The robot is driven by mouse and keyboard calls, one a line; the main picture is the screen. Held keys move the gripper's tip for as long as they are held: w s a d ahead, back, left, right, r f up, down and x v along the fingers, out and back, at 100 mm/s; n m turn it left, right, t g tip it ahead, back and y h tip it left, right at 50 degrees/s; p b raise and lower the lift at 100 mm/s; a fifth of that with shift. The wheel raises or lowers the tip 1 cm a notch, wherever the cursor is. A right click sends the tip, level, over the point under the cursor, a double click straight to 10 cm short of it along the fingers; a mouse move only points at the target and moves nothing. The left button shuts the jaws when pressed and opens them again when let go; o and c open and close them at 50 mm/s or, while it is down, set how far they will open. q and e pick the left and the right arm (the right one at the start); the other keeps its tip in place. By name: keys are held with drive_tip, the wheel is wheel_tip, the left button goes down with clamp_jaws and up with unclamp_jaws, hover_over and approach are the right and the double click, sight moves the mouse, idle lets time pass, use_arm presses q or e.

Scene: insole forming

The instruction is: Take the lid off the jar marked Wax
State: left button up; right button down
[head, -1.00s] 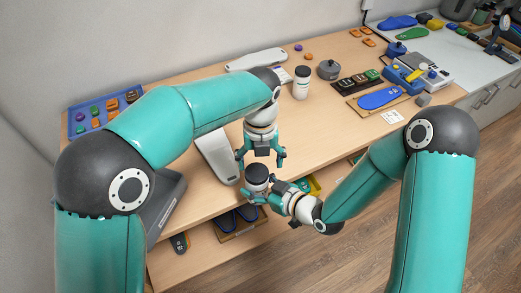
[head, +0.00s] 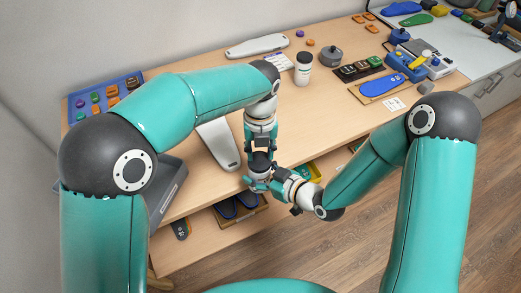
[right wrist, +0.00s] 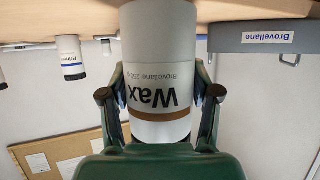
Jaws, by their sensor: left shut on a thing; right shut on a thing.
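The jar marked Wax (right wrist: 160,75) is white with a brown band, and its label appears upside down in the right wrist view. My right gripper (right wrist: 160,112) is shut on the jar's body, one finger on each side. In the head view, my right gripper (head: 259,184) holds it just off the table's front edge. My left gripper (head: 260,148) points down from above and is shut on the dark lid (head: 260,160) at the jar's top. The grippers largely cover the jar and lid in the head view. I cannot tell whether the lid has turned.
Another white jar with a dark lid (head: 303,68) stands at the back of the table (head: 315,120). A pale insole form (head: 218,143) lies left of the grippers. A blue tray (head: 84,108) is at far left. The table's middle right is clear.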

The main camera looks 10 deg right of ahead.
use_arm(q)
drive_tip(key=shift+s+d+f, duration=0.2)
drive_tip(key=shift+d+f, duration=0.05)
drive_tip(key=shift+f, duration=0.1)
clamp_jaws()
drive_tip(key=n, duration=0.4)
drive_tip(key=shift+a, duration=0.3)
drive_tip(key=shift+a+f+n, duration=0.1)
drive_tip(key=shift+a+n, duration=0.15)
drive_tip(key=shift+n, duration=0.45)
